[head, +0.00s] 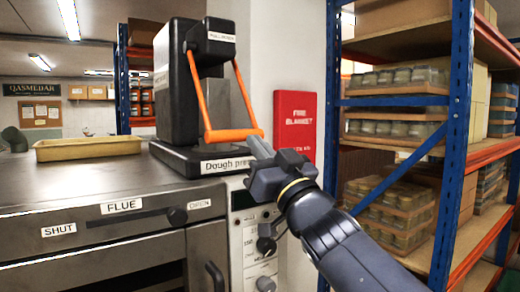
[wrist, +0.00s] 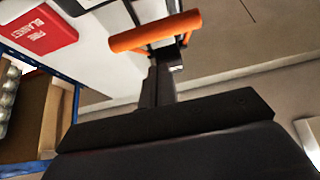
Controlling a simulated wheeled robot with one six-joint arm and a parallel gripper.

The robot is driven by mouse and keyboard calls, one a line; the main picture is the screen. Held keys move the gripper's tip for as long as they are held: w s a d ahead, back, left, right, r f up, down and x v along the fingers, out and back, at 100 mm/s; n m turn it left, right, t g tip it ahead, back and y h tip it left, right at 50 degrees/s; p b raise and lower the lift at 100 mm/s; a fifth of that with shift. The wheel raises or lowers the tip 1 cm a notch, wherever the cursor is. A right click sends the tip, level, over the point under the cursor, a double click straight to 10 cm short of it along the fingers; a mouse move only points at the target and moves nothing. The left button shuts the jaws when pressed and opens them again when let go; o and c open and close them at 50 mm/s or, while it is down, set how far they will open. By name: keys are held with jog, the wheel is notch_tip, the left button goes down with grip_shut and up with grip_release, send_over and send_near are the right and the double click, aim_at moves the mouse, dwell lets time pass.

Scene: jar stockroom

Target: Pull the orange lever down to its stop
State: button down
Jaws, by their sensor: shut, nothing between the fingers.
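The orange lever (head: 232,134) is a U-shaped handle on the dark dough press (head: 178,85). Its two arms run down from the top of the press to a crossbar low at the front. My gripper (head: 258,145) is shut and empty, with its fingertips at the right end of the crossbar, at or just below it. In the wrist view the crossbar (wrist: 155,32) lies across the picture just beyond my narrow shut fingers (wrist: 163,85). I cannot tell whether they touch it.
The press stands on a steel oven (head: 100,200) with a yellow tray (head: 88,147) at left. A red fire blanket box (head: 294,125) hangs on the wall behind my gripper. A blue-and-orange rack (head: 458,130) with jars stands at right.

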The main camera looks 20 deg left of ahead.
jog(key=f+b+v, duration=0.1)
jog(key=b+v, duration=0.1)
jog(key=v, duration=0.7)
jog(key=shift+a, duration=0.2)
jog(key=shift+w+f, duration=0.1)
jog(key=shift+w, duration=0.05)
